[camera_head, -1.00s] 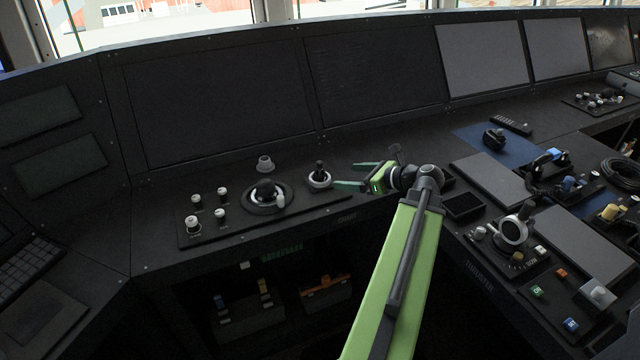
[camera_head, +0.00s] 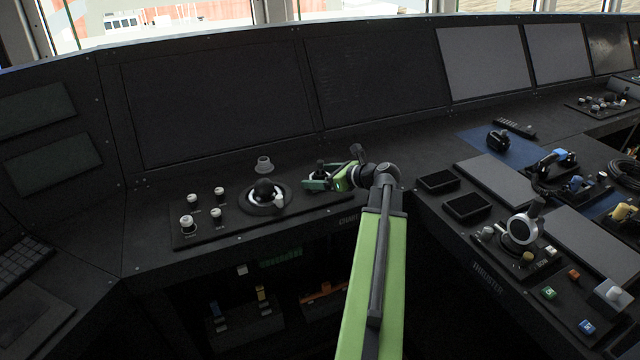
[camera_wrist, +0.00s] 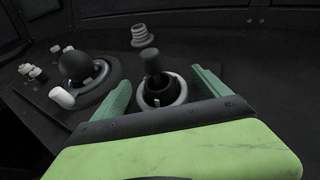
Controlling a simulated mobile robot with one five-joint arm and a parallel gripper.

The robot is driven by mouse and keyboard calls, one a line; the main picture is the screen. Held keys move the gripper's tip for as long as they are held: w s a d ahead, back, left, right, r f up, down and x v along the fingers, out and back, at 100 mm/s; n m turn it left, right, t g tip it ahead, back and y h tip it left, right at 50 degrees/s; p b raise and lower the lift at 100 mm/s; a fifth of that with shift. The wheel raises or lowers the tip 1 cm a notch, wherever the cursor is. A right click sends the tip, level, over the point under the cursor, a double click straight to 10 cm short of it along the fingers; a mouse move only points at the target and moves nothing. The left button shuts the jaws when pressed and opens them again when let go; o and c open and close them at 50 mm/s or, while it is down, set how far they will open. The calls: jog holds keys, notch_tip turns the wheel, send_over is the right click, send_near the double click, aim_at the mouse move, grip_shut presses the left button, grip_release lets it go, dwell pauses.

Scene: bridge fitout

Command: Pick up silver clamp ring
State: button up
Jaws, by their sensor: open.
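A silver ring (camera_wrist: 180,90) sits around the base of a black joystick (camera_wrist: 153,65) in the wrist view and looks like the clamp ring. My gripper (camera_wrist: 157,88) is open, with one green finger on each side of the ring and joystick. I cannot tell whether the fingers touch the ring, and its near side is partly hidden by my gripper. In the head view my gripper (camera_head: 316,180) is at the joystick, right of the trackball (camera_head: 264,191), and hides most of the ring. Nothing is held.
A grey stepped collar (camera_head: 264,164) stands behind the trackball and also shows in the wrist view (camera_wrist: 142,37). Several white-capped knobs (camera_head: 190,224) stand at the left of the panel. Dark screens rise behind. Two shallow black trays (camera_head: 468,207) lie to the right.

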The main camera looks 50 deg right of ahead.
jog(key=c, duration=1.4)
jog(key=shift+r, duration=0.15)
notch_tip(320, 180, up, 15)
jog(key=p, duration=1.5)
